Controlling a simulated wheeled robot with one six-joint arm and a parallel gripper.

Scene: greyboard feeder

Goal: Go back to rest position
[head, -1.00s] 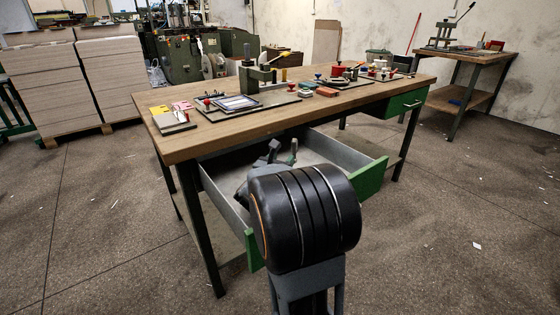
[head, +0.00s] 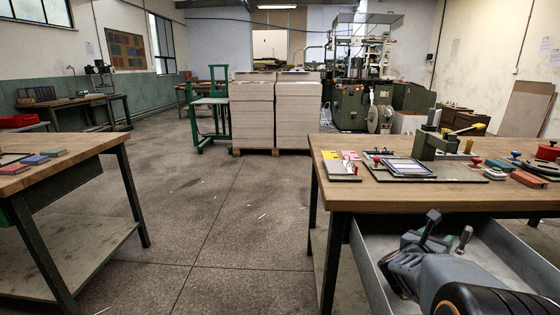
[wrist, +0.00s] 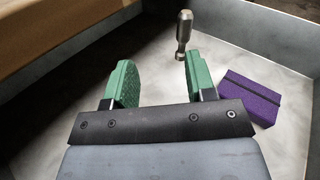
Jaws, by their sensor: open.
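My gripper (wrist: 158,78) is open in the wrist view, with its two green finger pads apart and nothing between them. It is over the open grey drawer (wrist: 253,28). A metal tool with a round knob (wrist: 183,34) stands beyond the fingertips. A purple block (wrist: 249,97) lies on the drawer floor, right of the right finger. In the head view, my arm reaches into the drawer (head: 367,262) under the right workbench (head: 400,198), at the lower right. The arm hides part of the drawer there.
The right bench carries a clamp device (head: 433,143), a framed plate (head: 409,168) and several small coloured items. Another workbench (head: 70,146) stands at the left. Tall board stacks (head: 252,115) and a green machine (head: 351,105) are farther back. The floor between the benches is clear.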

